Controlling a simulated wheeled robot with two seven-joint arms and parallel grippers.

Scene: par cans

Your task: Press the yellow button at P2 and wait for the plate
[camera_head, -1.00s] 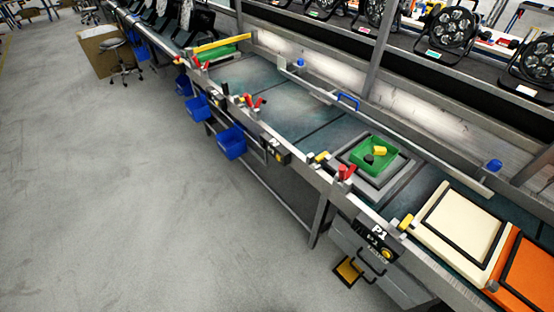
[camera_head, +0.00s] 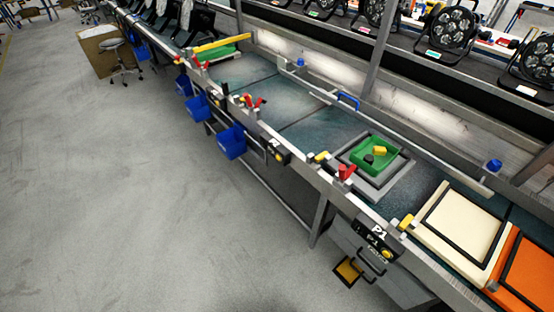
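A dark control panel (camera_head: 277,151) with a small yellow button (camera_head: 280,157) is on the front rail of the conveyor line, left of the middle. Its label is too small to read, so I cannot tell if it is P2. A nearer panel (camera_head: 373,240) is marked P1 and has a yellow button (camera_head: 387,254). A grey plate (camera_head: 366,184) lies on the line behind the rail, between these panels. It carries a green tray (camera_head: 392,166) with a yellow and a dark piece inside. Neither of my grippers is in view.
A cream case (camera_head: 462,220) and an orange case (camera_head: 522,270) sit at the right. Blue bins (camera_head: 231,142) hang from the front rail. A stool (camera_head: 122,72) stands far left. The grey floor (camera_head: 130,210) at left is clear.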

